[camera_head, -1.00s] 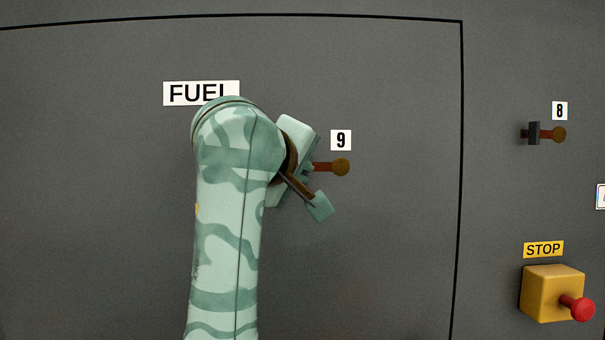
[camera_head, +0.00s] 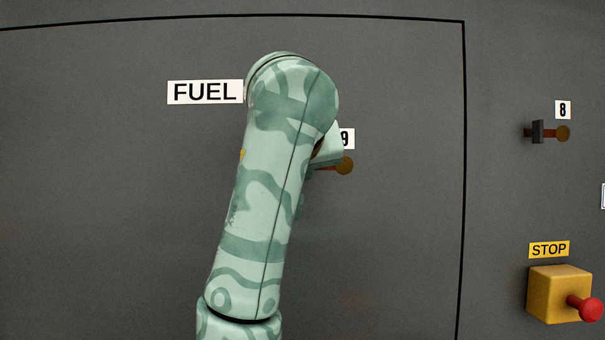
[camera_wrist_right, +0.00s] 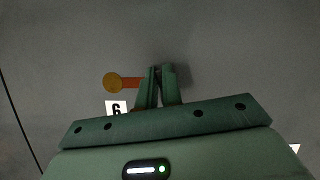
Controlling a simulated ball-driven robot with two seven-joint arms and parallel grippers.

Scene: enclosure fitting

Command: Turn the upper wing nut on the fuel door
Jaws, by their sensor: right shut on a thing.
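The fuel door (camera_head: 100,200) is a grey panel outlined by a black seam, with a FUEL label (camera_head: 205,92). The wing nut by label 9 (camera_head: 347,139) shows in the head view only as an orange arm with a round brass end (camera_head: 344,166); my right arm hides the rest. In the right wrist view the orange arm and round end (camera_wrist_right: 113,83) stick out left of my right gripper (camera_wrist_right: 160,72). Its two fingers are closed on the nut's dark middle part, which is mostly hidden between them. My left gripper is not in view.
A similar dark and orange fitting (camera_head: 538,131) under label 8 (camera_head: 563,110) is on the panel right of the door seam. Below it is a yellow box with a red STOP button (camera_head: 584,308). The door's left part is clear.

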